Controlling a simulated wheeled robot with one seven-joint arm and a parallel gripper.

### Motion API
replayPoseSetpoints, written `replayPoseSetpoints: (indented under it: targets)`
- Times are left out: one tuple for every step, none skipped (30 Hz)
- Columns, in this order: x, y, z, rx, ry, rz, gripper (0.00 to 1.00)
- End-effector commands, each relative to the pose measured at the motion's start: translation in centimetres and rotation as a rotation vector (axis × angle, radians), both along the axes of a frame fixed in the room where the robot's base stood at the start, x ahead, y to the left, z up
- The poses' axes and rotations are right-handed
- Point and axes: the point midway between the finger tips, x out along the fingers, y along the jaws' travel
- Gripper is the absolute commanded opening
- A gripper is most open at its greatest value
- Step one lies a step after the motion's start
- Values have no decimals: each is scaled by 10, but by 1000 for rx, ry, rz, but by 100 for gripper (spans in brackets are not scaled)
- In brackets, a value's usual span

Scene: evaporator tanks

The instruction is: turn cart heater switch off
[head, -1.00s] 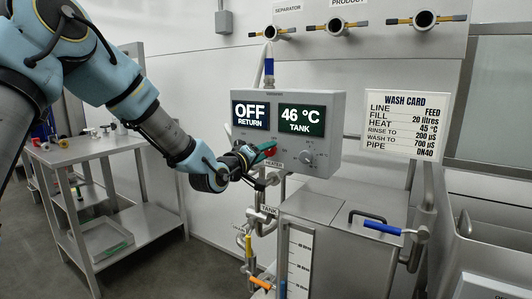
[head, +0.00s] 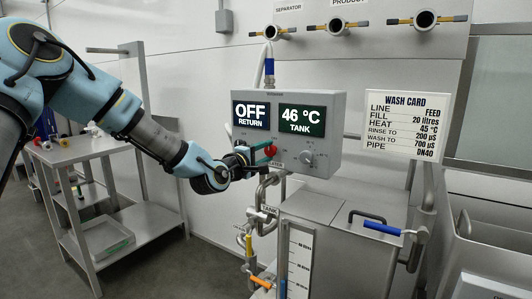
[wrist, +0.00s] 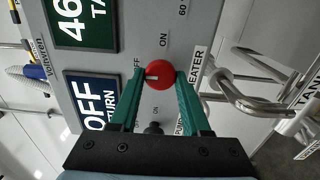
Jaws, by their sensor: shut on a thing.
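The red heater switch (wrist: 159,75) is a round knob on the grey control box (head: 322,158), above the HEATER label (wrist: 198,66). In the wrist view its white mark lies on the left side, near the partly covered OFF label; the ON label is above it. My gripper (wrist: 160,82) has its two green fingers on either side of the knob and is shut on it. In the head view my gripper (head: 263,154) is at the box's lower edge and partly hides the knob (head: 271,150).
The box displays read OFF RETURN (head: 251,115) and 46 °C TANK (head: 301,121). A grey dial (head: 307,157) sits right of the switch. Pipes and valves (head: 263,213) are just below my gripper. The tank (head: 345,213) stands below the box.

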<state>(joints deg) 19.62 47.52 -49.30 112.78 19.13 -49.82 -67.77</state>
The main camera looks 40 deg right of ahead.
Motion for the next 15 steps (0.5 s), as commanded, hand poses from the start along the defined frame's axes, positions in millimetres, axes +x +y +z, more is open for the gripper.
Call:
replayPoseSetpoints:
  targets:
    - [1,0,0,0,5,1,0]
    - [1,0,0,-2,7,1,0]
    - [1,0,0,-2,8,1,0]
    - [1,0,0,-2,9,1,0]
    - [1,0,0,-1,9,1,0]
    - [1,0,0,-3,10,1,0]
    - [1,0,0,-3,10,1,0]
    - [1,0,0,-2,9,1,0]
    - [1,0,0,-2,9,1,0]
    - [1,0,0,-1,9,1,0]
    - [1,0,0,-1,9,1,0]
    - [1,0,0,-1,9,2,0]
    - [1,0,-1,-1,9,2,48]
    - [1,0,-1,-1,9,2,52]
    - [1,0,-1,-1,9,1,56]
